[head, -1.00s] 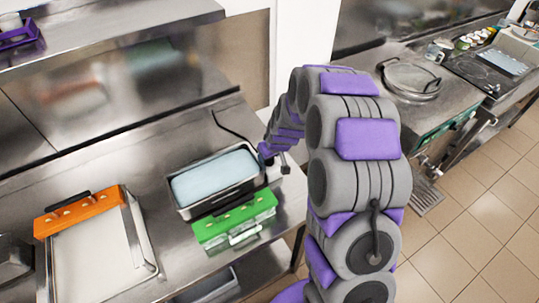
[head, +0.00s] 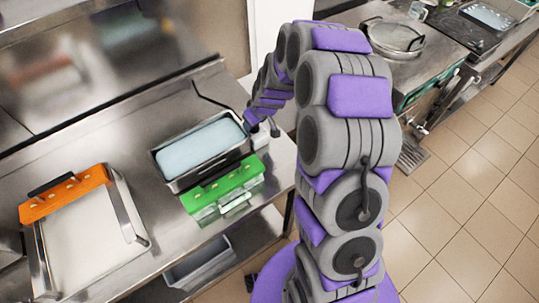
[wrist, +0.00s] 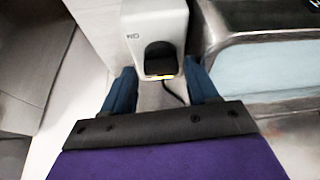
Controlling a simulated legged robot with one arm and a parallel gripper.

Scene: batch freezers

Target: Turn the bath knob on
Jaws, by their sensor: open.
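The bath (head: 160,171) is a metal basin of pale blue liquid on the steel counter in the head view. Its metal wall (wrist: 215,50) and blue liquid (wrist: 265,73) show at right in the wrist view. A light grey control box (wrist: 156,22) with a dark rounded recess (wrist: 160,57) and a yellow line faces the wrist camera. It also shows at the bath's right end in the head view (head: 261,137). I cannot make out a distinct knob. My gripper (wrist: 158,75) is open and empty, its dark blue fingers to either side of the box's lower part; contact is unclear.
A green strip (head: 222,187) lies along the bath's front. An orange strip (head: 62,195) and a pale tray (head: 90,240) stand to the left. A black cable (head: 208,101) runs behind the bath. Tiled floor (head: 450,220) is open at right.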

